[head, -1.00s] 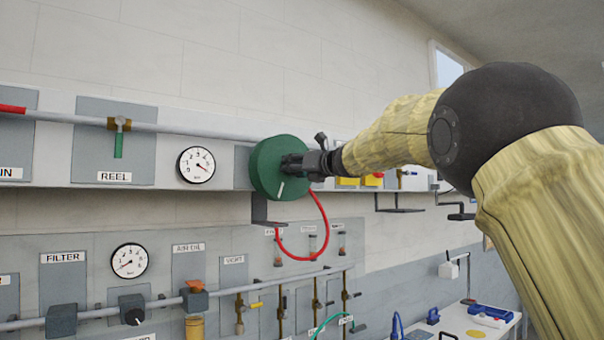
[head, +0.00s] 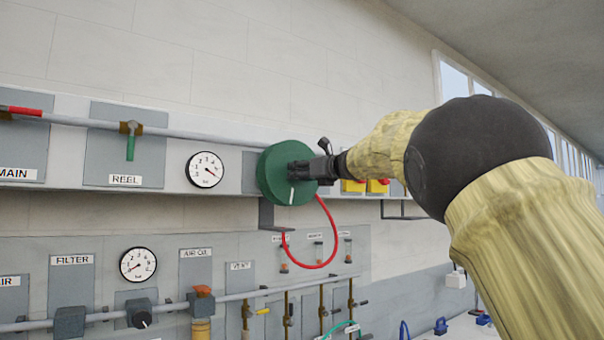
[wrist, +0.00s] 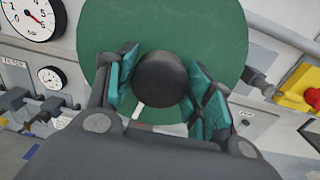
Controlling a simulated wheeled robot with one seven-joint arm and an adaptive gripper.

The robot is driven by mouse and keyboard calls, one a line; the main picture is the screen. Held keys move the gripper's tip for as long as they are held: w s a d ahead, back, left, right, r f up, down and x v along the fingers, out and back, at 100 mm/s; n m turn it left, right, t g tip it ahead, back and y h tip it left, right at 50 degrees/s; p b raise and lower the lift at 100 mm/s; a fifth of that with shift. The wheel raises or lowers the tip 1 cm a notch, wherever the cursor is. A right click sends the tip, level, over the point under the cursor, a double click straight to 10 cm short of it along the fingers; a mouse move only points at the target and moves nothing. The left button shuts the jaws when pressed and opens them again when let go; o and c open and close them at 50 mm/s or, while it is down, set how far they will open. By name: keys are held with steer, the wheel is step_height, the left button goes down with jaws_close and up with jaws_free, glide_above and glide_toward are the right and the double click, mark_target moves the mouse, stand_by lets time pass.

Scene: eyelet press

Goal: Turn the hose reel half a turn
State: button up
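The hose reel is a green disc (head: 270,178) on the wall, with a white mark on its face below the hub and a red hose (head: 333,232) looping down from it. In the wrist view the green disc (wrist: 220,40) fills the upper middle, with a dark round knob (wrist: 162,78) at its centre. My gripper (head: 303,170) is at the face of the reel. In the wrist view its teal-padded fingers lie on both sides of the knob and appear to touch it. The white mark shows below and left of the knob, between the fingers.
A gauge (head: 205,169) and a REEL panel (head: 127,145) with a green-handled valve are left of the reel. Yellow boxes with red buttons (head: 378,186) are just right of it. A grey bracket (head: 267,215) is below, above a lower panel of valves and pipes.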

steer(key=shift+o, duration=0.9)
steer(key=v, duration=1.2)
